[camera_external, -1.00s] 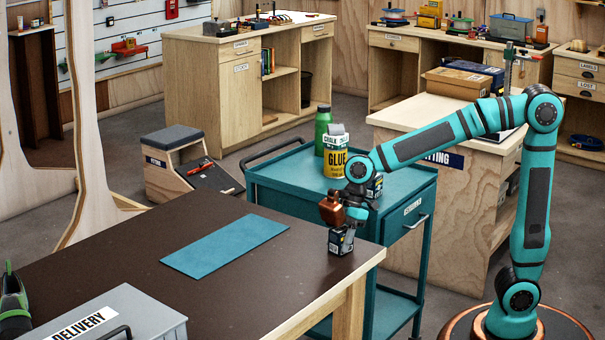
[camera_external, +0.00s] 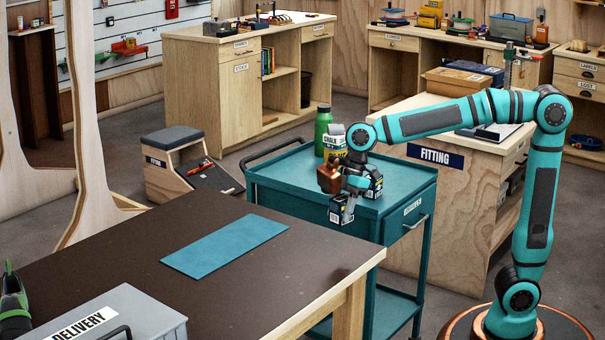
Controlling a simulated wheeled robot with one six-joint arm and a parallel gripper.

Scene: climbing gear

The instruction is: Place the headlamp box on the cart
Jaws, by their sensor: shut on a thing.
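The headlamp box (camera_external: 341,211) is a small dark box with a pale label. My gripper (camera_external: 347,194) points down and is shut on it, and the box hangs slightly tilted. It shows in front of the near edge of the teal cart (camera_external: 405,180), above the gap by the dark table's right corner. The cart top carries a green bottle (camera_external: 323,130) and a yellow glue container at its far side, partly behind my wrist.
The dark table (camera_external: 130,235) holds a blue mat (camera_external: 225,246) and a grey delivery case (camera_external: 130,310). A wooden fitting cabinet (camera_external: 450,200) stands close behind the cart's right side. The cart top has bare room at left and right.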

